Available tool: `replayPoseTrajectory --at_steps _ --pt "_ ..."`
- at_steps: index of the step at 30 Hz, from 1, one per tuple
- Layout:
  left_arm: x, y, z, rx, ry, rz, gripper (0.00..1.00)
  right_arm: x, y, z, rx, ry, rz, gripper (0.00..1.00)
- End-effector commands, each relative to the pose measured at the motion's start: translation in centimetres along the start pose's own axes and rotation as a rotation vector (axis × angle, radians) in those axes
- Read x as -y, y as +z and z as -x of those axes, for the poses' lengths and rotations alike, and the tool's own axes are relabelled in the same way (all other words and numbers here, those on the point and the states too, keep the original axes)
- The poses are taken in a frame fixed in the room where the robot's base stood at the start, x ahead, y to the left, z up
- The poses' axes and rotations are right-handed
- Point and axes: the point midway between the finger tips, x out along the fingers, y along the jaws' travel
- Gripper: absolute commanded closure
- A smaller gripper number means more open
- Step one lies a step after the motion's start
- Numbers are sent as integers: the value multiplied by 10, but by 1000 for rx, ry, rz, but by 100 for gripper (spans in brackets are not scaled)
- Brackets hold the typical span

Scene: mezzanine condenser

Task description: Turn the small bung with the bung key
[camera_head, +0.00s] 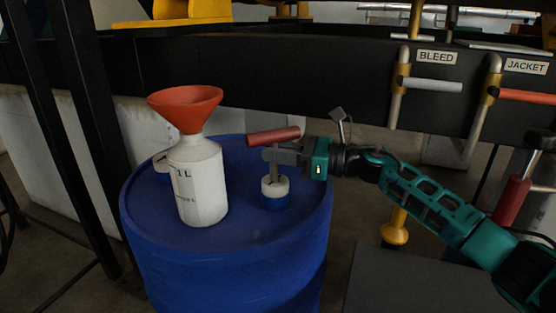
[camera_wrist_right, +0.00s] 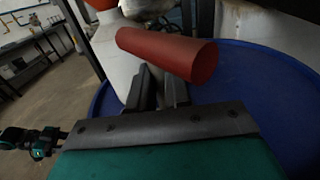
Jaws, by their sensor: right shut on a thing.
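The bung key has a red bar handle (camera_head: 273,136) and a grey shaft (camera_head: 273,168) that stands about upright. Its red handle (camera_wrist_right: 168,53) also crosses the right wrist view. The small bung (camera_head: 275,188) is a white ring on a blue collar on top of the blue drum (camera_head: 240,238). The shaft's lower end meets the middle of the ring; I cannot see how deep it sits. My right gripper (camera_head: 272,153) is shut on the key just below the handle, coming from the right. A teal and black part of my left arm shows small in the right wrist view; its jaws are unclear.
A white 1 L bottle (camera_head: 200,185) with a red funnel (camera_head: 186,106) stands on the drum left of the key, close to it. A dark beam (camera_head: 250,65) runs behind. BLEED (camera_head: 436,57) and JACKET (camera_head: 526,66) pipes are at the right.

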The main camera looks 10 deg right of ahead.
Motion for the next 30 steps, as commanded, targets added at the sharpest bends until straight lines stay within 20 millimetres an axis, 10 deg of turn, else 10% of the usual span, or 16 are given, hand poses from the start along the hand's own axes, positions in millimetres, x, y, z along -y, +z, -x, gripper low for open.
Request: replayPoseTrajectory --at_steps 30 --pt "-2 -8 8 5 -1 8 57 0 40 0 3 37 1 100"
